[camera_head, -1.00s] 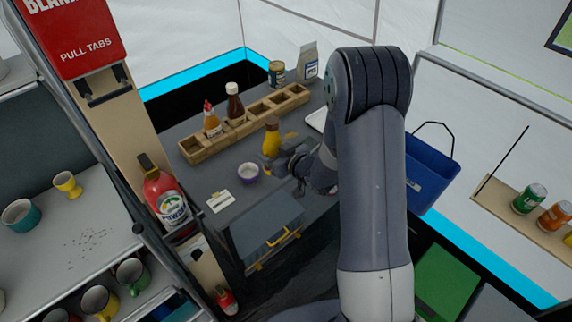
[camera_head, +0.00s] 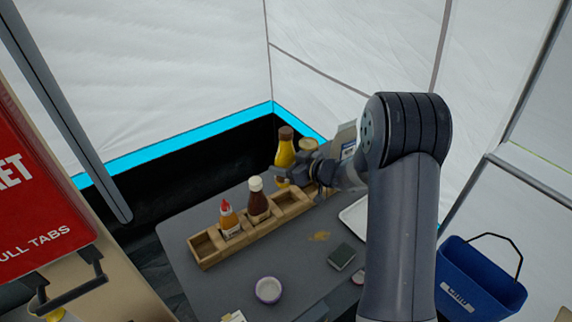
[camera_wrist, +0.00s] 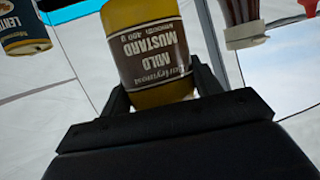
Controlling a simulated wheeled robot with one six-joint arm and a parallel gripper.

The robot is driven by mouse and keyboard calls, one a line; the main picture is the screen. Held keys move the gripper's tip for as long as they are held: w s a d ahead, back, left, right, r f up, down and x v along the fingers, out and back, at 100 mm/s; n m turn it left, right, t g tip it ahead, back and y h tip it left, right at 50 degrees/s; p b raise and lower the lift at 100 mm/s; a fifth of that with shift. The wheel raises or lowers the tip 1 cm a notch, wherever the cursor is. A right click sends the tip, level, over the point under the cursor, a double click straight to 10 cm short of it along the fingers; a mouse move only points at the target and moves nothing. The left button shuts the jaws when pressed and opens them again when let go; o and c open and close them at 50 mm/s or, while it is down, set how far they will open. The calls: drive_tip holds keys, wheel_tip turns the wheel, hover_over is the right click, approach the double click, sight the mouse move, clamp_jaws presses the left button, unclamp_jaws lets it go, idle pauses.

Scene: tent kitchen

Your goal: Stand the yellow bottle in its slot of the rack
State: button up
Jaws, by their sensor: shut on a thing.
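The yellow mustard bottle (camera_head: 285,152) has a brown cap and is roughly upright, held up at the far right end of the rack. My gripper (camera_head: 291,177) is shut on its lower part. In the wrist view the bottle (camera_wrist: 152,45) sits between the two fingers (camera_wrist: 160,92), its label upside down. The wooden rack (camera_head: 256,237) stands on the grey table with a row of square slots. A red-capped orange bottle (camera_head: 229,220) and a white-capped brown bottle (camera_head: 258,203) stand in slots. The leftmost slot and slots at the right look empty; my gripper partly hides the right end.
A can (camera_head: 308,146) and a carton (camera_head: 347,139) are close behind my gripper. A white tray (camera_head: 354,218), a dark block (camera_head: 341,257) and a purple-rimmed bowl (camera_head: 268,290) lie on the table (camera_head: 215,295). A blue bucket (camera_head: 480,283) is at the right.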

drive_tip(key=shift+w, duration=0.3)
wheel_tip(320, 180, down, 12)
drive_tip(key=b, duration=1)
drive_tip(key=shift+f+b, duration=0.35)
drive_tip(key=shift+f, duration=0.05)
idle(0.4)
drive_tip(key=o, duration=1.4)
drive_tip(key=shift+s+f, duration=0.1)
drive_tip(key=v, duration=1)
drive_tip(key=shift+s+d, duration=0.25)
